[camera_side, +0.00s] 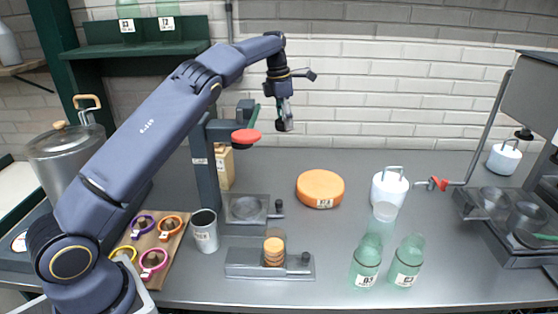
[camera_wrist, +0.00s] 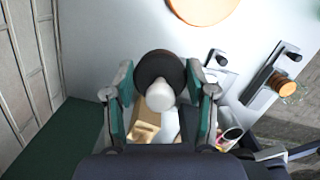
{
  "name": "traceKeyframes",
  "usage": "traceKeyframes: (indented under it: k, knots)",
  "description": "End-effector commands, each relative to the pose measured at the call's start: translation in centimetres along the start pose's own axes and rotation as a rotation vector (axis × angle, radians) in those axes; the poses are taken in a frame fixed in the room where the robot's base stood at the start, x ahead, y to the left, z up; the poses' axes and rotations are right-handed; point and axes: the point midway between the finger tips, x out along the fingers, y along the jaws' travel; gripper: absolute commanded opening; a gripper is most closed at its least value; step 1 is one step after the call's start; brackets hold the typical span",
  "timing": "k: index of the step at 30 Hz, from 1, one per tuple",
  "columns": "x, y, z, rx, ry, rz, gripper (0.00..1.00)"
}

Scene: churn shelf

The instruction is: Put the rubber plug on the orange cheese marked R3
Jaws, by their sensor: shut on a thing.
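My gripper (camera_side: 284,112) is raised high in front of the brick wall, left of the orange cheese. It is shut on the rubber plug, a dark round piece with a pale grey knob, seen between the fingers in the wrist view (camera_wrist: 155,70). In the side view the plug is small and partly hidden by the fingers. The orange cheese (camera_side: 320,188) is a flat wheel lying on the grey table, with a small label on its front that is too small to read surely. Part of it shows at the top of the wrist view (camera_wrist: 203,8). The plug is well clear of it.
A stand with a red part (camera_side: 246,136) is just left of my gripper. A white lidded pot (camera_side: 389,188) stands right of the cheese, with green bottles (camera_side: 366,262) in front. A metal cup (camera_side: 204,232) stands at left. The cheese's top is bare.

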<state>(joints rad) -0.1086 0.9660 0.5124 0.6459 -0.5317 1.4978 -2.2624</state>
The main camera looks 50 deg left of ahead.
Motion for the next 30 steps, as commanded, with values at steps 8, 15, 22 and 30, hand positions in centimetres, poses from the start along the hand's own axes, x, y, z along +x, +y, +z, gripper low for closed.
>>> traceKeyframes:
  k: [8,15,22,30]
  knots:
    - [1.3,-4.6,4.7,0.188,0.0,-0.027,0.21]
    - [2.0,-6.3,5.5,0.186,0.0,-0.029,0.21]
    - [3.3,-7.7,5.3,0.113,0.0,-0.018,0.21]
    - [5.4,-10.1,4.8,-0.03,0.001,0.005,0.21]
